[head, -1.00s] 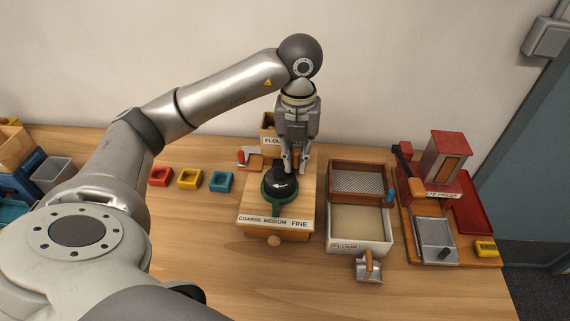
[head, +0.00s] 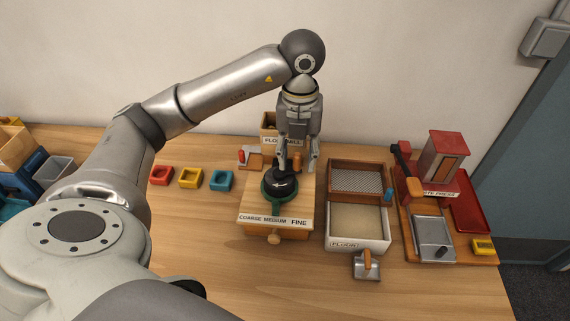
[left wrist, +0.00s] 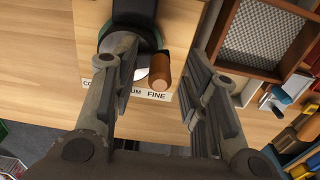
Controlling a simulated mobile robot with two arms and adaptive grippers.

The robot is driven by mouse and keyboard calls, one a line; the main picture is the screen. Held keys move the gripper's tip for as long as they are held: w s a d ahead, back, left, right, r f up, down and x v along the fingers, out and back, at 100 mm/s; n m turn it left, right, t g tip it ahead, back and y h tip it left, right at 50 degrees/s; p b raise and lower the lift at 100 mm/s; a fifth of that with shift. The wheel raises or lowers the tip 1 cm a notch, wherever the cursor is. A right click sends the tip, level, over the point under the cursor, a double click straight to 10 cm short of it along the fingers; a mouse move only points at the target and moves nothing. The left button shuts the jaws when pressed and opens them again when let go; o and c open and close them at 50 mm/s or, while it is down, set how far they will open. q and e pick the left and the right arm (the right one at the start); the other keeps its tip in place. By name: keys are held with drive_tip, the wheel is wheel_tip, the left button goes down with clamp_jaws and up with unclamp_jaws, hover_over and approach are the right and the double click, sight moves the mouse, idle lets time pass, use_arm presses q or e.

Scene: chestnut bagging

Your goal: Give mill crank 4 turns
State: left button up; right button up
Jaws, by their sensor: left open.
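The mill (head: 302,200) is a pale wooden box with a strip reading COARSE, MEDIUM, FINE. A green ring (head: 268,203) and a dark round top with a white arrow (head: 283,187) sit on it. My left gripper (head: 298,166) points down over the mill's back right part, its fingers spread. In the left wrist view, a brown wooden crank handle (left wrist: 160,72) stands between the open fingers, with no visible grip on it. The dark top (left wrist: 135,12) is partly cut off there. My right gripper is not in view.
A flour box (head: 343,244) with a sieve tray (head: 360,163) stands right of the mill, with a metal scoop (head: 367,267) in front. A red press (head: 446,158) is further right. Red, yellow and blue small trays (head: 220,181) lie left. The front left table is clear.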

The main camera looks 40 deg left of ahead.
use_arm(q)
drive_tip(key=shift+r+p, duration=1.95)
drive_tip(key=shift+r, duration=1.15)
clamp_jaws()
drive_tip(key=shift+f, duration=0.1)
